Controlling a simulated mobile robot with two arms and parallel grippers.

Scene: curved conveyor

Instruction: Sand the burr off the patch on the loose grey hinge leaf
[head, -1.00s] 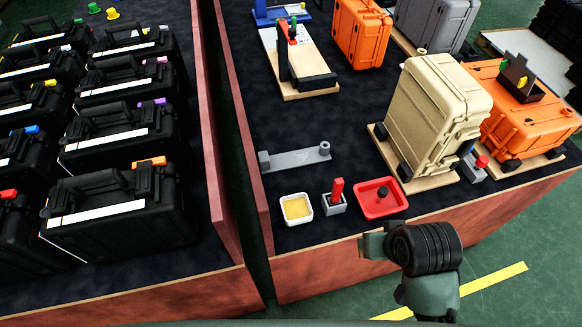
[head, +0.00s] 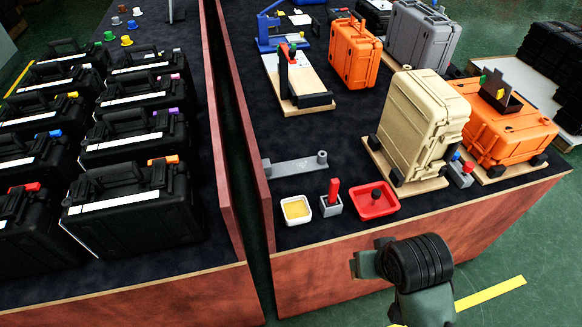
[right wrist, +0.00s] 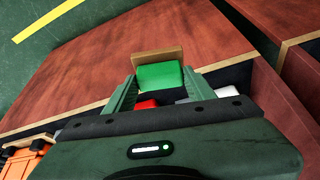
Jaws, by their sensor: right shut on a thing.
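The loose grey hinge leaf (head: 284,169) lies flat on the dark table top near its left edge, with a raised post at its right end and a block at its left end. A faint mark shows on its middle; I cannot make out the burr. My right gripper (head: 362,264) is off the front edge of the table, in front of the leaf and to its right. In the right wrist view my right gripper (right wrist: 158,88) is shut on a green block (right wrist: 160,77) with a tan plate (right wrist: 157,56) at its far side. My left gripper is not in view.
A white dish of yellow stuff (head: 296,222), a grey holder with a red peg (head: 331,205) and a red tray (head: 390,208) line the front edge. A beige case (head: 418,115) and an orange case (head: 508,125) stand right. Black cases (head: 135,210) fill the left table.

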